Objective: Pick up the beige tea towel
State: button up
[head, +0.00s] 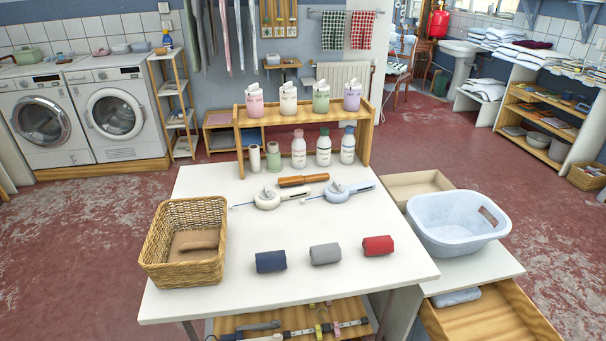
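A beige-brown rolled cloth (197,241), the only beige roll I see, lies inside the wicker basket (158,262) at the left of the white table (330,225). The basket's near wall rises in front of it, and a flat tan surface shows around the roll. Three other rolled towels lie in a row on the table to the right of the basket: navy (271,261), grey (324,253) and red (378,245). My gripper is not in view.
A wooden rack with several bottles (323,148) stands at the table's back. A pale blue tub (455,240) stands at the right. The table's front is clear.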

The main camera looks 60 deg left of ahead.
aim_at(202, 244)
jog(key=u, duration=1.7)
jog(key=k, duration=0.65)
jog(key=u, duration=1.7)
jog(key=i, duration=0.3)
jog(key=z, duration=0.05)
